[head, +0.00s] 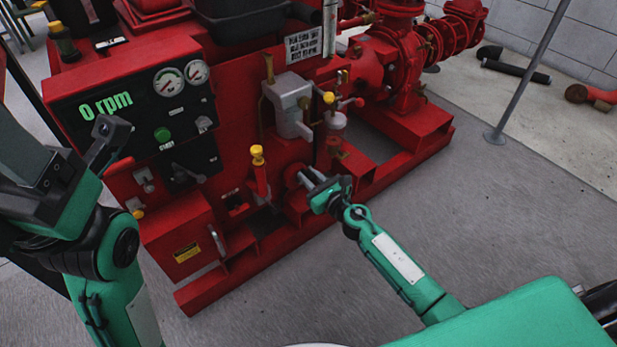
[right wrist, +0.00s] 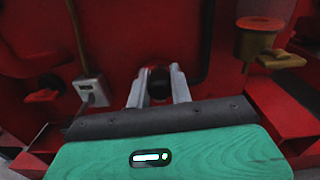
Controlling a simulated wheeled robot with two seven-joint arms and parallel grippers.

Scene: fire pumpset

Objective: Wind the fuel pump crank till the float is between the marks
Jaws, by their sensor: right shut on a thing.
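My right gripper (head: 306,181) reaches the lower front of the red pumpset (head: 345,215). In the right wrist view its two grey fingers (right wrist: 157,88) are shut on a dark round knob, which I take for the crank handle (right wrist: 158,84). The rest of the crank is hidden behind the fingers and the gripper body. I cannot make out the float or its marks in either view. My left gripper (head: 108,143) is a dark shape in front of the control panel; its jaw opening does not show clearly.
The control panel (head: 140,115) reads 0 rpm and has two gauges. Grey floor (head: 480,220) is clear at right.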

